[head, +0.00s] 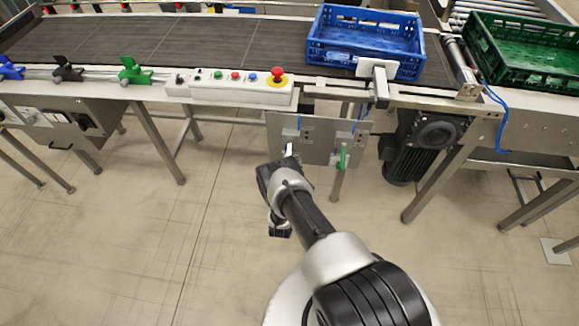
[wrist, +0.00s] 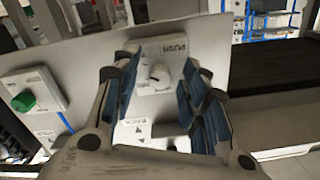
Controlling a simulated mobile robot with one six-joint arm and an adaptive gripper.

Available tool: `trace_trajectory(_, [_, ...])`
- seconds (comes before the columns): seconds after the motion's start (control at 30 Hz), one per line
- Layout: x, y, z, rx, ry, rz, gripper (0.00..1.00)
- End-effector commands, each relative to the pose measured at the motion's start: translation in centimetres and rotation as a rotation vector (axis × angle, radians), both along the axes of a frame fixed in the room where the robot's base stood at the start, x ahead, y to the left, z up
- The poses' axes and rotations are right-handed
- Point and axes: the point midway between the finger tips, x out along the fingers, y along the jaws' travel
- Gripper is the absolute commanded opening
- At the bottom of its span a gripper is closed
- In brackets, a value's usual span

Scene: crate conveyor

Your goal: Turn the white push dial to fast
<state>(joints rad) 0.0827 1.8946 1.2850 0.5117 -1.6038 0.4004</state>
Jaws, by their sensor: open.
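The white push dial (wrist: 160,73) is a round knob on a white plate, with a label reading PUSH on one edge, in the wrist view. My gripper (wrist: 160,68) is open, with its two dark fingers on either side of the dial. I cannot tell whether the fingers touch the knob. A second white label plate (wrist: 150,132) lies nearer the palm, its print hard to read. In the head view the end of my arm (head: 275,178) is at the metal panel (head: 320,132) below the conveyor and hides most of the dial.
A green dial (wrist: 23,101) on its own plate is to the left in the wrist view. Above the panel, a button box (head: 230,90) has a red mushroom button (head: 277,76). A blue crate (head: 365,45) stands on the belt. A motor (head: 425,140) hangs to the right.

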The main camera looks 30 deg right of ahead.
Motion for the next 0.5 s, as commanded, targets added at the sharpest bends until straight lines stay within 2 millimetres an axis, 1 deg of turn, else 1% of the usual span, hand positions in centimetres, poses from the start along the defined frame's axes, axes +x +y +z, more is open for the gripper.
trace_trajectory(0.07, [-0.2,0.2,0.0,0.001,0.001,0.0,0.41])
trace_trajectory(0.17, [-1.1,0.8,-0.1,0.001,0.004,0.001,0.41])
trace_trajectory(0.27, [-2.5,1.9,-0.1,0.001,0.004,0.004,0.41])
trace_trajectory(0.5, [-6.8,4.8,-0.1,-0.001,0.004,0.006,0.41])
